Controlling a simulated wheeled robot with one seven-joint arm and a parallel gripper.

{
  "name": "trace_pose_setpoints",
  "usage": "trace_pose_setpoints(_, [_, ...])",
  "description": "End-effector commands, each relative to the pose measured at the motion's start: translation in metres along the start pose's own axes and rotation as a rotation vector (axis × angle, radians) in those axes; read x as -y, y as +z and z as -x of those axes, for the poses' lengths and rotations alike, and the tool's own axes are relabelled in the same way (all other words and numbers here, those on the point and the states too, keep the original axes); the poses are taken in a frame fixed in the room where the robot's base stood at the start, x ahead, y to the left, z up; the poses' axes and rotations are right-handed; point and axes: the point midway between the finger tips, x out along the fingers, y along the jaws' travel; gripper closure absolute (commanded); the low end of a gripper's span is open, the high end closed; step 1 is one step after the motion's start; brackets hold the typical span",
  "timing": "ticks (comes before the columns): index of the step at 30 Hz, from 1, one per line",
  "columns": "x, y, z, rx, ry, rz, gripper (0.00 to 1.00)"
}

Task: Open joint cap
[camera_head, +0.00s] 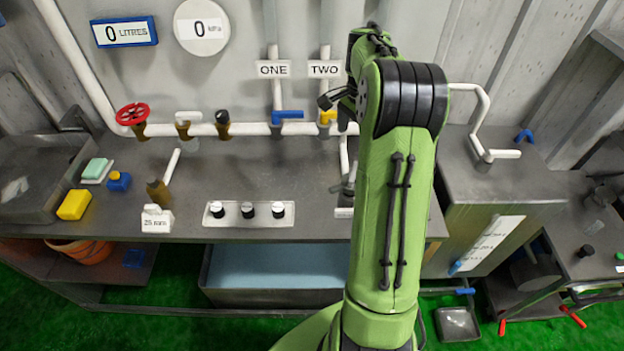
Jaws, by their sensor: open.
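No part is marked as the joint cap, so I cannot tell for certain which one it is. A black-topped brass fitting (223,122) stands on the white horizontal pipe, left of the blue lever. A brass joint (158,191) with a white tube rises behind the 25 mm label on the bench. My gripper (333,97) is partly hidden by my green arm. Its dark end shows left of the arm, near the yellow fitting under the TWO sign. It is open, apart from both fittings, and I see nothing held in it.
A red valve wheel (132,114), a white lever (189,117) and a blue lever (287,114) line the pipe. The bench middle is clear. My arm hides part of the right side.

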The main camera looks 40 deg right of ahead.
Motion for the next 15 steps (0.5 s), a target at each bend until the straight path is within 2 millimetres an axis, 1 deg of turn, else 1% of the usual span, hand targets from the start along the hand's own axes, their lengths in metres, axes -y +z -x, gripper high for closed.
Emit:
trace_pose_setpoints(1, [0.0,-0.008,-0.005,0.009,0.005,-0.034,0.03])
trace_pose_setpoints(2, [0.0,-0.01,-0.008,0.011,0.006,-0.044,0.03])
trace_pose_setpoints(5, [-0.001,-0.01,-0.018,0.014,0.009,-0.049,0.03])
trace_pose_setpoints(7, [-0.001,-0.009,-0.032,0.014,0.01,-0.047,0.03])
trace_pose_setpoints(15, [-0.001,-0.007,-0.1,0.016,0.01,-0.043,0.03])
